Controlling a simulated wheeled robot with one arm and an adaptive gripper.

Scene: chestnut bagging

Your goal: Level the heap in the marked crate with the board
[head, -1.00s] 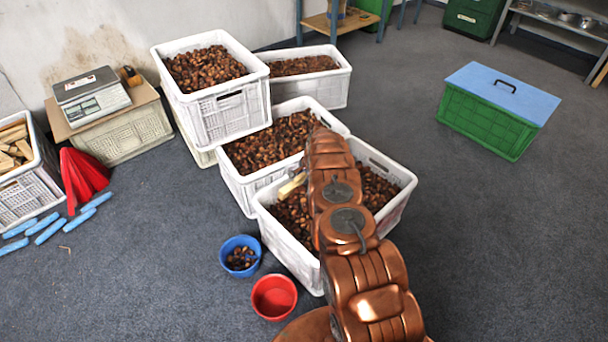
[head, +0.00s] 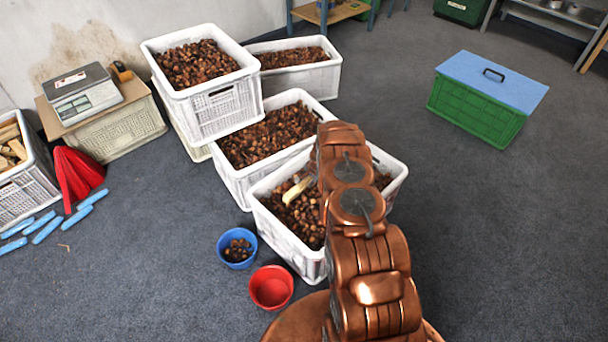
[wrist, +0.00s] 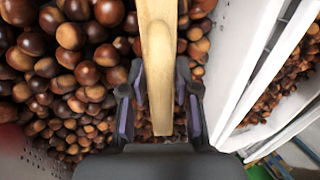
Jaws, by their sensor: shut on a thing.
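The nearest white crate (head: 287,243) holds a heap of brown chestnuts (head: 302,216). I cannot make out a mark on it. A pale wooden board (head: 298,190) shows at the chestnuts, left of my arm in the head view. In the wrist view the board (wrist: 158,60) runs up between the fingers of my gripper (wrist: 158,98), which is shut on it. Chestnuts (wrist: 75,70) lie left and right of the board, with a white crate wall (wrist: 245,60) to the right. My arm hides the gripper and part of the crate in the head view.
Several other chestnut crates, including one behind (head: 235,187) and a raised one (head: 222,108), stand close by. A blue bowl (head: 237,262) and a red bowl (head: 270,300) sit in front at left. A green box with a blue lid (head: 478,110) stands right. Floor between is clear.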

